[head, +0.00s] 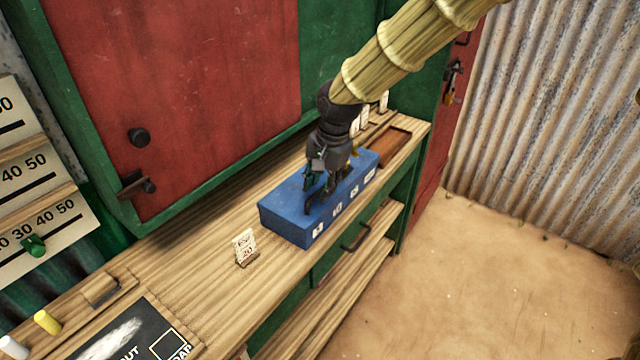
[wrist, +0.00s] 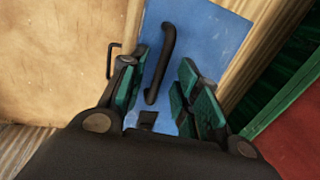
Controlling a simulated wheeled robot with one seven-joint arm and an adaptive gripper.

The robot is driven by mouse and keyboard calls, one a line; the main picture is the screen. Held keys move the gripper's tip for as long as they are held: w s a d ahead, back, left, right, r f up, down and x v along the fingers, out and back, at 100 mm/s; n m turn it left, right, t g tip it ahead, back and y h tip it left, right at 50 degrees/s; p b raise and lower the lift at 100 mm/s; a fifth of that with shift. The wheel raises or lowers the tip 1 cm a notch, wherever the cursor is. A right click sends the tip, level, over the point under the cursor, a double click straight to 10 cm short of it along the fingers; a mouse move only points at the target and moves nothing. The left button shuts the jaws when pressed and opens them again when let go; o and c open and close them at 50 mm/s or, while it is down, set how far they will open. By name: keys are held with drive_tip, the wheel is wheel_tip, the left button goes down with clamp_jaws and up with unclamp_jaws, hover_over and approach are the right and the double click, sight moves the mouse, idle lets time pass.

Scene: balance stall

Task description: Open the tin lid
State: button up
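The blue tin (head: 283,214) stands on the wooden counter with its lid down; small white labels run along its front side. My gripper (head: 325,188) is over the lid and hides part of it in the head view. In the wrist view the blue lid (wrist: 205,35) carries a black bar handle (wrist: 160,62). My gripper (wrist: 160,90) is open, with one teal-padded finger on each side of the handle's line. I see a gap between the handle and both pads. I cannot tell how far the fingertips are above the lid.
A small card marked 20 (head: 245,248) stands on the counter (head: 205,275) left of the tin. A brown recessed tray (head: 382,145) and other cards are behind it. A red cabinet door (head: 180,90) rises at the back. A drawer handle (head: 356,237) is below the tin.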

drive_tip(key=shift+f, duration=0.3)
clamp_jaws()
drive_tip(key=shift+r, duration=0.15)
